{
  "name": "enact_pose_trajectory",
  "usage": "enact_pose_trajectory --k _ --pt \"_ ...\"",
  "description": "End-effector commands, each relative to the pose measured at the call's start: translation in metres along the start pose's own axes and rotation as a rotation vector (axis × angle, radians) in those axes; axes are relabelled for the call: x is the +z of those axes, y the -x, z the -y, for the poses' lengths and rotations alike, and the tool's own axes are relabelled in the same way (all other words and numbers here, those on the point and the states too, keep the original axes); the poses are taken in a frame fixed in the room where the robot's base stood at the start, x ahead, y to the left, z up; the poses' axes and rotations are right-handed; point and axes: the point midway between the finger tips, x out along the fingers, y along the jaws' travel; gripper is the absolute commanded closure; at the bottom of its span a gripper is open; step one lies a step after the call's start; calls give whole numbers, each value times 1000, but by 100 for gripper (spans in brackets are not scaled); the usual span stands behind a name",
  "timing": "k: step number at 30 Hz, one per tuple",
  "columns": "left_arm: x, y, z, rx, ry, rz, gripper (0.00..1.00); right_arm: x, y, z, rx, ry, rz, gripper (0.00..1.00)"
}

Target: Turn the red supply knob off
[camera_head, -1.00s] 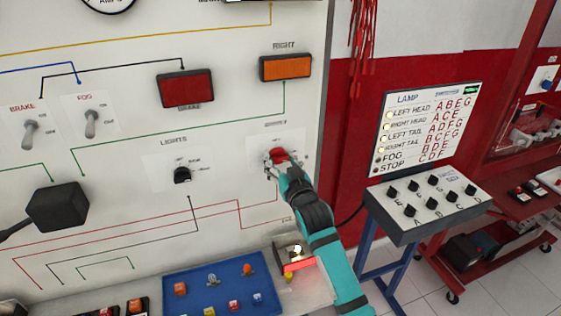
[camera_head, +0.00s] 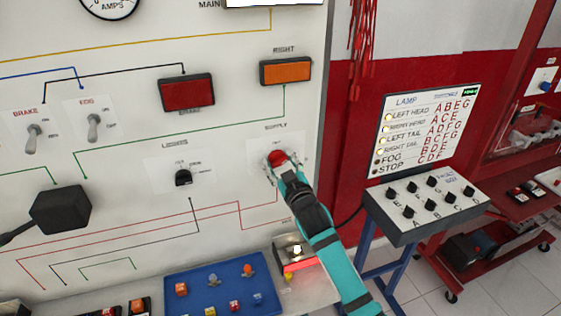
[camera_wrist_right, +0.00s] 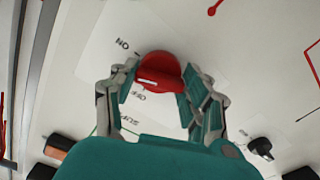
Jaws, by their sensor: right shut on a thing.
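The red supply knob (camera_head: 277,157) is on the white panel's supply plate, below the orange right lamp. My right gripper (camera_head: 282,164) reaches it from the lower right and covers part of it. In the right wrist view the red knob (camera_wrist_right: 160,72) sits between the two fingers of my right gripper (camera_wrist_right: 160,88), which are shut on its sides. A pale mark on the knob runs roughly across that picture. The ON label is at its upper left and the OFF label just below it, both upside down. My left gripper is out of view.
The black lights knob (camera_head: 183,177) is left of the supply plate. A blue tray (camera_head: 200,290) with small parts lies on the shelf below. A lamp switch box (camera_head: 425,205) stands to the right on a blue frame. Red cables (camera_head: 363,50) hang above.

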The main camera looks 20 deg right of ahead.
Motion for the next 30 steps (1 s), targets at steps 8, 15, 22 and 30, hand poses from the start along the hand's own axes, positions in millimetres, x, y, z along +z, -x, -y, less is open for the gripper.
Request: enact_pose_trajectory --k 8,15,22,30 --pt "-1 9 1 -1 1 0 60 -1 0 -1 0 265 0 85" --pt "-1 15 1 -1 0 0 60 -1 0 0 -1 493 0 85" --pt "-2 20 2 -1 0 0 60 -1 0 -1 0 712 0 85" --pt "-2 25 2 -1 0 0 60 0 0 0 -1 947 0 85"
